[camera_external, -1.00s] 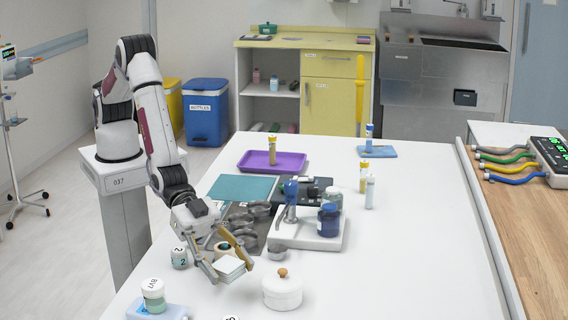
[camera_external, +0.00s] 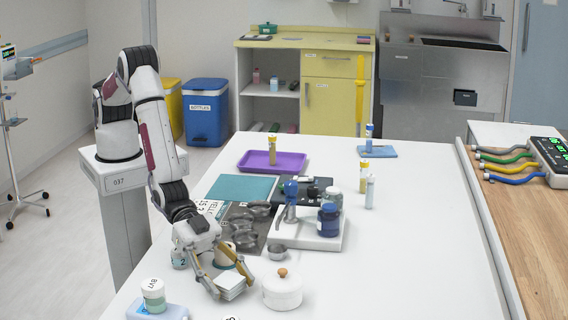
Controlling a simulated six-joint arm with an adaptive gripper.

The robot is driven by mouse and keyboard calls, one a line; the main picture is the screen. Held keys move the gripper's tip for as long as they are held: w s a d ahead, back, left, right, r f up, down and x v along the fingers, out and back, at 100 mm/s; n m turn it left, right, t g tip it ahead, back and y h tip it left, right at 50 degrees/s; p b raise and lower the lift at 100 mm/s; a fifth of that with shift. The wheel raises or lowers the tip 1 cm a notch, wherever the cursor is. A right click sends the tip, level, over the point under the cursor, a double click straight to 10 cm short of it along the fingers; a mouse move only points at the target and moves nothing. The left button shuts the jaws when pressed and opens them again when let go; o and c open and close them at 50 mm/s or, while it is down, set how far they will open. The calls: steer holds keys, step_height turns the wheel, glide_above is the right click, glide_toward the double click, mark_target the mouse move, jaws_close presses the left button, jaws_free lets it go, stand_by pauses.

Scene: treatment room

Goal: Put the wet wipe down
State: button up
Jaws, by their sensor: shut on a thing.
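The wet wipe looks like a small white square stack (camera_external: 230,287). It is between the fingers of my gripper (camera_external: 232,283) near the front of the white table (camera_external: 420,260). My gripper points down and is shut on the wipe. The wipe is at or very near the table top; I cannot tell whether it touches.
A white lidded pot (camera_external: 282,290) stands just right of my gripper. A jar on a blue block (camera_external: 155,308) is at the front left. Behind are a grey tray with metal bowls (camera_external: 243,232) and a small metal cup (camera_external: 278,252). The table's right side is clear.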

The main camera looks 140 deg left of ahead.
steer(key=shift+s+f, duration=0.1)
steer(key=shift+f, duration=0.3)
steer(key=o, duration=0.8)
steer(key=shift+f, duration=0.1)
steer(key=shift+s+r, duration=0.1)
steer(key=shift+r, duration=0.5)
steer(key=shift+s+r, duration=0.2)
steer(key=shift+s, duration=0.05)
steer(key=shift+v, duration=5.55)
steer(key=shift+r, duration=0.15)
steer(key=shift+r, duration=0.1)
